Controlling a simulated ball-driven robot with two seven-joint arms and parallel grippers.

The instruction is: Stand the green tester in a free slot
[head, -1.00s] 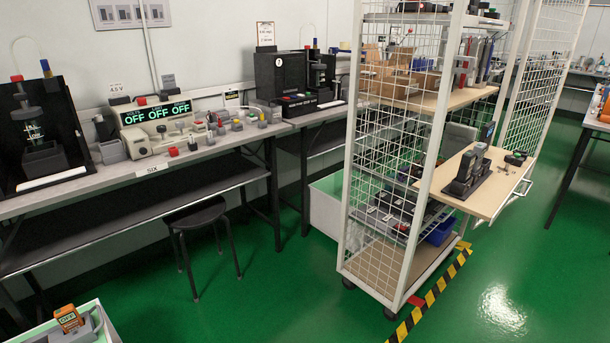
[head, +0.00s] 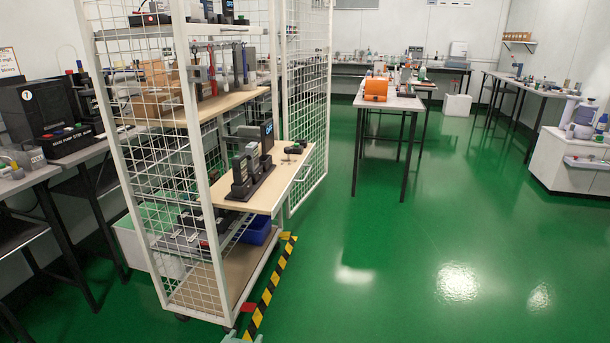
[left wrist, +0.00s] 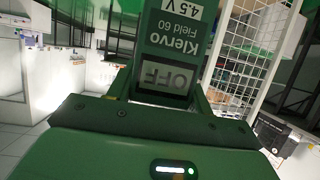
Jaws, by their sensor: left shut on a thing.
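My left gripper (left wrist: 161,92) is shut on a tester (left wrist: 175,48), seen close up in the left wrist view. Its dark greenish face shows upside down, with "Klervo Field 60", "4.5 V" and a grey screen reading OFF. The far end of it is cut off by the picture edge. In the head view a black rack (head: 259,188) lies on the pull-out wooden shelf (head: 291,178) of the wire cage trolley, with several dark testers (head: 240,172) standing in it. Free slots cannot be made out at this size. My right gripper is not in view.
A small dark object (head: 294,148) lies on the shelf behind the rack. The trolley's mesh side (head: 150,150) stands left of the shelf. Yellow-black tape (head: 270,288) marks the floor. Open green floor (head: 400,260) lies to the right.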

